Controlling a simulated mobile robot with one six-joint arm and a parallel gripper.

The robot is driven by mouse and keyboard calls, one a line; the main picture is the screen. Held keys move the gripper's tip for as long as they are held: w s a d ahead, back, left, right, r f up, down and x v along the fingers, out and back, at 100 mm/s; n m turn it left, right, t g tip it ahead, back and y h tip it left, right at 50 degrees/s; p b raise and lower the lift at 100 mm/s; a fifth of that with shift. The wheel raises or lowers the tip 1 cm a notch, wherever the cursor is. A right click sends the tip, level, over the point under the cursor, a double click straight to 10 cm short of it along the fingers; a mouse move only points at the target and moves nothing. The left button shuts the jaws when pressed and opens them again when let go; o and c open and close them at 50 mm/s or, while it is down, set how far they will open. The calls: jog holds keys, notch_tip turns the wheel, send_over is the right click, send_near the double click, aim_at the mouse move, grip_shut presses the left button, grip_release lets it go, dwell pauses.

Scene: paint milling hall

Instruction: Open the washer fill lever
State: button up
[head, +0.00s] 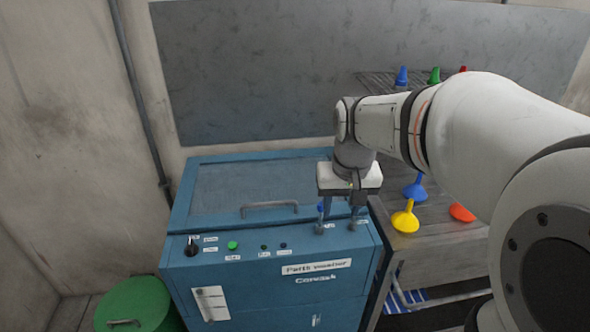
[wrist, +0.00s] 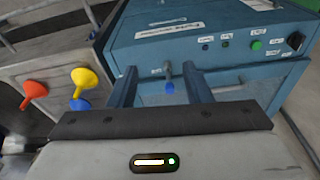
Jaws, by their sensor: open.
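The blue parts washer (head: 268,262) has a hinged-looking lid with a bar handle and a control panel along its front top edge. In the wrist view, a small grey lever (wrist: 167,70) with a blue knob (wrist: 169,87) stands at the washer's edge, between my two fingers. The blue knob also shows in the head view (head: 320,207), close to my finger. My gripper (head: 337,227) is open and pointed down over the panel's right end. It also shows in the wrist view (wrist: 160,70). I cannot tell whether a finger touches the lever.
A bench (head: 440,245) at the right holds a yellow funnel (head: 405,217), a blue funnel (head: 416,187) and an orange-red one (head: 462,212). Black knob (head: 191,246) and green button (head: 232,245) sit on the panel's left. A green lidded drum (head: 137,305) stands lower left.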

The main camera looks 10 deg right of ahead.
jog(key=m+g+b, duration=0.1)
jog(key=g+b, duration=0.1)
send_over(321, 212)
jog(key=f, duration=0.8)
jog(key=shift+w+d+f, duration=0.1)
jog(key=shift+w+f, duration=0.05)
jog(key=shift+w, duration=0.15)
jog(key=shift+w+f, duration=0.25)
notch_tip(321, 212, down, 8)
jog(key=shift+r+p, duration=0.1)
jog(key=shift+p, duration=0.6)
jog(key=shift+c, duration=0.2)
grip_shut()
